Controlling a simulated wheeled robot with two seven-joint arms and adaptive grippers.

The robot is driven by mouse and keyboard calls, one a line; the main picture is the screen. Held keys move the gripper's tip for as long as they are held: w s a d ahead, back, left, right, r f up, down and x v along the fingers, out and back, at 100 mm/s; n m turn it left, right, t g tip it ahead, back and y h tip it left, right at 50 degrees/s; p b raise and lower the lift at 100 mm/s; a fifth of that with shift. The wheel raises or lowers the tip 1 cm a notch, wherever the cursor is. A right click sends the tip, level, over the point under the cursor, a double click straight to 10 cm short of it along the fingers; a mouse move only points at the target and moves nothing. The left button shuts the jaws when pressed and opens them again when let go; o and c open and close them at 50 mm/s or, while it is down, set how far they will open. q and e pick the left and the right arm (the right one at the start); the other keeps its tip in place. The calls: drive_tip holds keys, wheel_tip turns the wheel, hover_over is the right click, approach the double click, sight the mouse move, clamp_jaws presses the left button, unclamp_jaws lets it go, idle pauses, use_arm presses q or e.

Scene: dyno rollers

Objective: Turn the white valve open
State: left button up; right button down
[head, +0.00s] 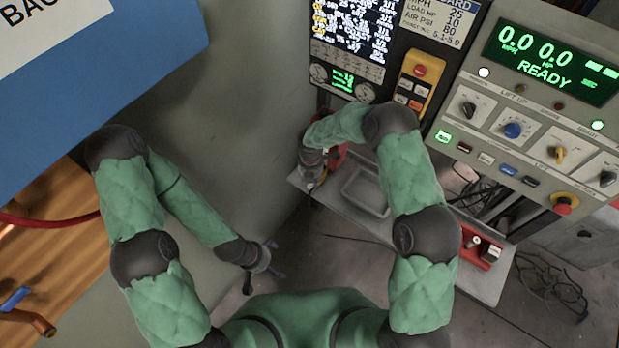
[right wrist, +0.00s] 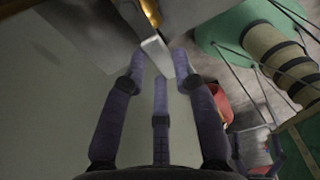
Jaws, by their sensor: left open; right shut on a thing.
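A pale, flat lever with a brass-coloured fitting at its upper end, which looks like the white valve (right wrist: 156,52), is at the top middle of the right wrist view. My right gripper (right wrist: 160,66) has its fingers around the lever's lower end and is shut on it. In the head view my right gripper (head: 311,182) is at the left end of the grey shelf, and its own hand and arm mostly hide the valve. My left gripper (head: 264,262) is open and empty, low beside the grey panel, apart from the shelf.
The grey shelf (head: 405,225) has a shallow recess and a red fixture (head: 481,249) at its right. A control console (head: 540,105) reading READY stands at the right, beside a yellow button box (head: 415,85). Black cables (head: 552,285) lie on the floor. A large grey panel (head: 235,130) bounds the left.

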idle(0.4)
drive_tip(key=c, duration=1)
unclamp_jaws()
drive_tip(key=shift+o, duration=0.2)
drive_tip(key=shift+r, duration=0.15)
drive_tip(key=shift+r, duration=0.35)
wheel_tip(320, 180, up, 11)
drive_tip(key=shift+f, duration=0.1)
